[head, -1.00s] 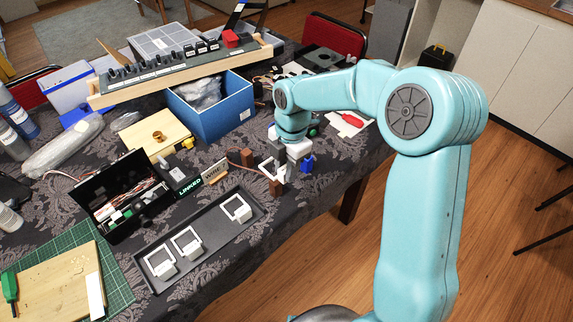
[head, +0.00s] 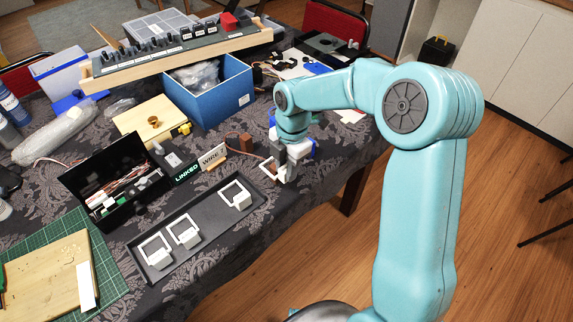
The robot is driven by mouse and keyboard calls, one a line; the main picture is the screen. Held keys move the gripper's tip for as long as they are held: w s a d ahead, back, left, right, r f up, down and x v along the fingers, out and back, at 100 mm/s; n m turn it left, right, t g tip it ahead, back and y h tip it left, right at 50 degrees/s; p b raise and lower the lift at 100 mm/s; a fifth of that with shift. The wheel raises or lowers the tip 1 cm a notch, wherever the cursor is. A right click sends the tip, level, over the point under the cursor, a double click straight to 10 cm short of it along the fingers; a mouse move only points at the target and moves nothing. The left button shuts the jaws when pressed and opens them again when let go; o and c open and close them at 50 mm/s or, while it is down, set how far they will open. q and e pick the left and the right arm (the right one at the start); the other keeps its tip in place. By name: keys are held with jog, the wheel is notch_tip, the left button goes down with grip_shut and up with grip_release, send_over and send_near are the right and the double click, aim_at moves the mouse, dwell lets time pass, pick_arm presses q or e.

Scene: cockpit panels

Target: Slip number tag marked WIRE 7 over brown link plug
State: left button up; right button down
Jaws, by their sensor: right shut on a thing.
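My right gripper (head: 284,165) is shut on a white square-framed number tag (head: 267,169) at the table's right part. The tag's frame points left, and its marking is too small to read. One brown link plug (head: 246,143) stands upright behind and left of the gripper, with a reddish wire running right from it. Another brown plug by the gripper is mostly hidden by tag and fingers; I cannot tell whether the frame is around it or beside it. Three more white tags (head: 237,195) lie in the dark tray (head: 212,215). My left gripper is not in view.
LINKED (head: 187,172) and WIRE (head: 213,156) signs stand left of the plugs. A black open box (head: 115,185) with wires, a blue box (head: 210,105) and a wooden-framed switch panel (head: 180,52) surround the area. The table's front edge is close to the gripper.

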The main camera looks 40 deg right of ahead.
jog(key=shift+f+b, duration=1.35)
jog(key=shift+f, duration=0.85)
jog(key=c, duration=0.8)
grip_release()
jog(key=shift+d+r, duration=0.1)
jog(key=shift+r, duration=0.05)
jog(key=r, duration=0.5)
jog(key=d+r+p, duration=0.1)
jog(key=r, duration=0.4)
jog(key=d+r+p, duration=0.1)
jog(key=r, duration=0.5)
jog(key=shift+w, duration=0.1)
